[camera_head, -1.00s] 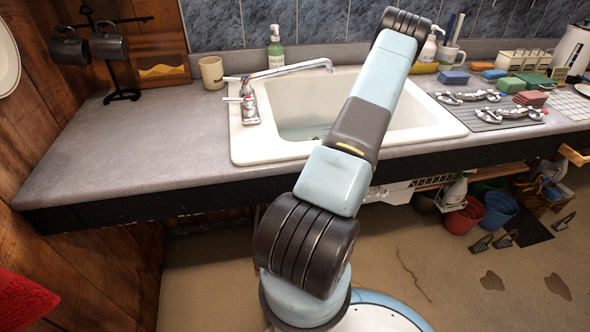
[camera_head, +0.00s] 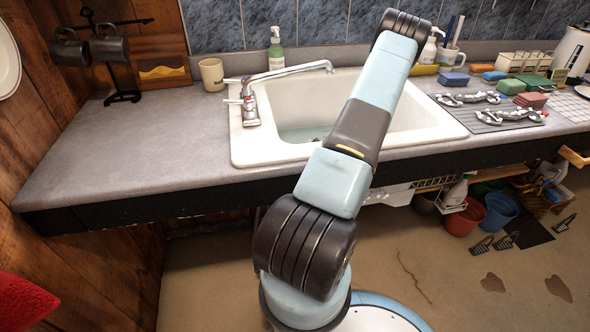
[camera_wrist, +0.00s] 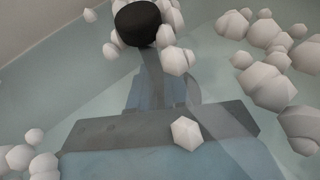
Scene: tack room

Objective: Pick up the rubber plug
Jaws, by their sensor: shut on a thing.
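The rubber plug, a dark round thing (camera_wrist: 137,22), shows at the top of the wrist view with white foam lumps around it. My gripper (camera_wrist: 150,55) reaches up to it from the bottom of the wrist view and is shut on it. The fingertips are partly hidden by the plug and the water. In the head view my arm reaches over the white sink (camera_head: 243,148), and my gripper and the plug are hidden behind the arm.
The sink holds clear water with white foam lumps (camera_wrist: 272,88). A chrome tap (camera_head: 250,100) stands at the sink's left rim. Tap fittings (camera_head: 505,116) lie on a mat to the right. The counter (camera_head: 130,150) left of the sink is clear.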

